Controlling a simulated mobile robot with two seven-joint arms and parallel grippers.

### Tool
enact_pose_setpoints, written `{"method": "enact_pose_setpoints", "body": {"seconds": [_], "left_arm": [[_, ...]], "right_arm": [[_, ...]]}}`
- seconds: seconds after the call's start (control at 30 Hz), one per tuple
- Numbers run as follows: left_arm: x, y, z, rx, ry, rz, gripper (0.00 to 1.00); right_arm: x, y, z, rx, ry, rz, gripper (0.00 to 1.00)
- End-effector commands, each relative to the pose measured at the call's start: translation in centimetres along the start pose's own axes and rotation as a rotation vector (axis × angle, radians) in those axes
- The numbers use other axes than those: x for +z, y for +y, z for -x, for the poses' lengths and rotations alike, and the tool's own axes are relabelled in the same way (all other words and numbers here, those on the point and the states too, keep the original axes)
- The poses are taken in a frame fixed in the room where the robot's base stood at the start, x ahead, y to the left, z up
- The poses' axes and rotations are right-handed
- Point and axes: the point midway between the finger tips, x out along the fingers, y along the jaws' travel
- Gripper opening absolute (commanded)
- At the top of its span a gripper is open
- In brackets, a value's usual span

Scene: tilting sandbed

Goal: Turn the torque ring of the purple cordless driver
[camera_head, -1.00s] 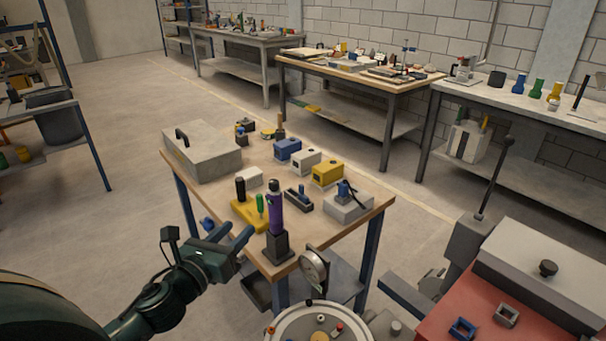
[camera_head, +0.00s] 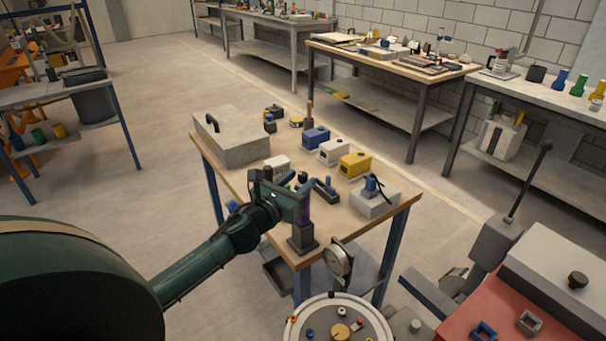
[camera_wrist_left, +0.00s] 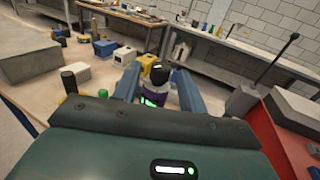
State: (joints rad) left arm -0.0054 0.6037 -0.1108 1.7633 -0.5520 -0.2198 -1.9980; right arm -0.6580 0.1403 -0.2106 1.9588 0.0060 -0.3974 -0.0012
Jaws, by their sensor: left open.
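The purple cordless driver (camera_head: 305,212) stands upright on its dark square base (camera_head: 302,238) at the near corner of the wooden table. My left gripper (camera_head: 300,184) is at the driver's upper part and hides most of it in the head view. In the left wrist view the driver's dark top and purple body (camera_wrist_left: 153,98) show between the two blue fingers of my left gripper (camera_wrist_left: 157,72). The fingers are apart, one on each side of the driver; I cannot tell whether they touch it. The torque ring is not clearly distinguishable. My right gripper is not in view.
The table (camera_head: 362,222) also holds a grey case (camera_head: 232,138), a blue box (camera_head: 315,138), a yellow box (camera_head: 355,163) and a grey block with a blue tool (camera_head: 374,202). A dial gauge (camera_head: 339,260) and round tray (camera_head: 338,300) stand just in front.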

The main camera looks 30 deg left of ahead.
Motion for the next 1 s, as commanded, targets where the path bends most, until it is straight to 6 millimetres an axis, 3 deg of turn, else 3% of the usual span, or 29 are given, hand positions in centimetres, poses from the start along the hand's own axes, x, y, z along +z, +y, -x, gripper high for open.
{"method": "enact_pose_setpoints", "body": {"seconds": [0.2, 0.53, 1.0], "left_arm": [[0.0, 0.0, -2.1, 0.0, -0.001, 0.001, 0.42], [-0.1, 0.0, -2.4, -0.001, 0.001, 0.001, 0.42], [-0.1, 0.0, -2.3, 0.0, 0.0, 0.001, 0.04]], "right_arm": [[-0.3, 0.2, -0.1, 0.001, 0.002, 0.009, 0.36], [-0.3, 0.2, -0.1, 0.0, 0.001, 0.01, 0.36], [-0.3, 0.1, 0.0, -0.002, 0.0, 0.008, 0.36]]}}
